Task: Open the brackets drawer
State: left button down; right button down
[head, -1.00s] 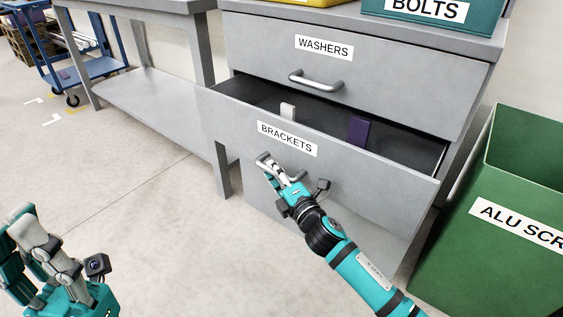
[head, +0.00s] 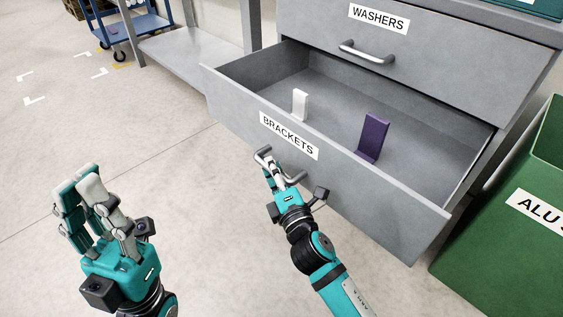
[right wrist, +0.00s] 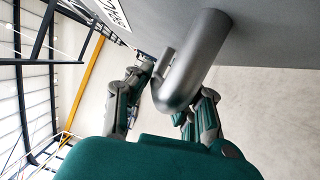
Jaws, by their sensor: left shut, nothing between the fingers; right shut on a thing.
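The brackets drawer (head: 340,185) is a grey drawer with a BRACKETS label, pulled well out of the cabinet. Inside stand a white bracket (head: 300,105) and a purple bracket (head: 373,138). My right gripper (head: 268,165) is shut on the drawer's handle (head: 262,153) at the front face. In the right wrist view the handle (right wrist: 190,70) passes between the fingers. My left gripper (head: 82,180) is shut and empty, raised over the floor at the lower left, away from the drawer.
The washers drawer (head: 430,55) above is closed. A green scrap bin (head: 500,240) stands close to the open drawer's right side. A grey workbench (head: 195,48) and a blue cart (head: 125,25) are behind left. The floor at left is clear.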

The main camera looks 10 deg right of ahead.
jog(key=shift+s+a+f, duration=0.1)
jog(key=shift+s+a, duration=0.1)
jog(key=shift+a, duration=0.05)
jog(key=c, duration=1.2)
grip_release()
jog(key=shift+c, duration=0.2)
jog(key=shift+s, duration=0.1)
jog(key=v, duration=1.1)
jog(key=shift+s, duration=0.45)
jog(key=shift+d+f, duration=0.1)
